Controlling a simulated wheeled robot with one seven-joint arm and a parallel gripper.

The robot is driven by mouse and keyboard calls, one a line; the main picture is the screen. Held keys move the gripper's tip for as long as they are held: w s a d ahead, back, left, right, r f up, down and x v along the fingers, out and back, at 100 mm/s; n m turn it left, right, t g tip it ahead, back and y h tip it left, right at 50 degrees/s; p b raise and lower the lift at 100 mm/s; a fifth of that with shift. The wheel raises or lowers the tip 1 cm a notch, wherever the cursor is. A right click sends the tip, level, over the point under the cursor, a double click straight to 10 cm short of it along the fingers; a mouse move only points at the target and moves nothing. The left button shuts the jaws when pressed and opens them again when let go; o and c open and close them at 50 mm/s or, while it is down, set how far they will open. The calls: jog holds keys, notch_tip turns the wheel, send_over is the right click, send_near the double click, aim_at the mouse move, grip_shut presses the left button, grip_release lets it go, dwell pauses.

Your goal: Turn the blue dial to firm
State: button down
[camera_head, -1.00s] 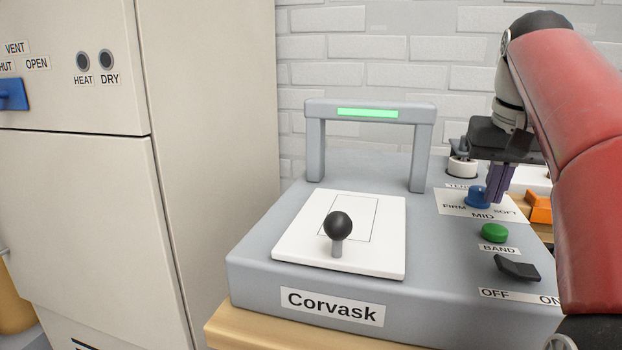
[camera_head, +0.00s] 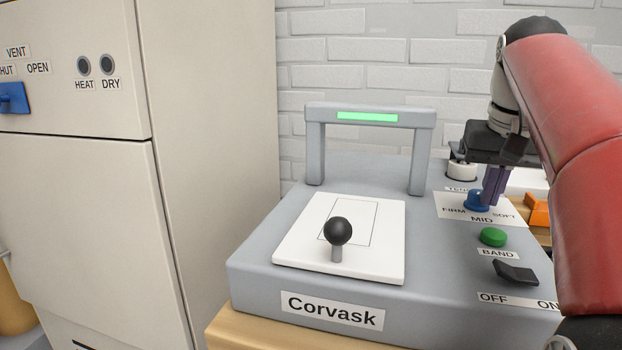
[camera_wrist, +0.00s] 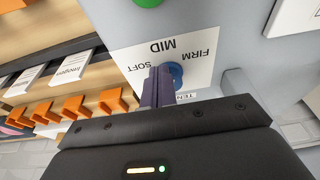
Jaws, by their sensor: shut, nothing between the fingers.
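The blue dial (camera_head: 476,201) sits on a white plate (camera_head: 450,209) marked FIRM, MID and SOFT, on the right part of the grey Corvask machine (camera_head: 330,277). My gripper (camera_head: 490,203) points down at the dial's right side, its purple fingers shut with nothing between them. In the wrist view the fingers (camera_wrist: 157,70) are close against the SOFT side of the blue dial (camera_wrist: 176,74) and hide part of it. I cannot tell whether they touch it. The dial's pointer is not clear.
A green BAND button (camera_head: 492,237) and a black OFF/ON rocker (camera_head: 516,273) are in front of the dial. A white knob (camera_head: 461,171) stands behind it. A black-knobbed lever (camera_head: 340,233) stands on the white pad. Orange holders (camera_wrist: 75,106) are beside the machine.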

jog(key=shift+w+a+p, duration=0.3)
jog(key=shift+a+p, duration=0.65)
jog(key=shift+p, duration=0.3)
jog(key=shift+s, duration=0.1)
jog(key=shift+s+a, duration=0.2)
jog(key=shift+s, duration=0.05)
notch_tip(320, 180, up, 5)
jog(key=shift+w+r, duration=0.1)
jog(key=shift+r, duration=0.4)
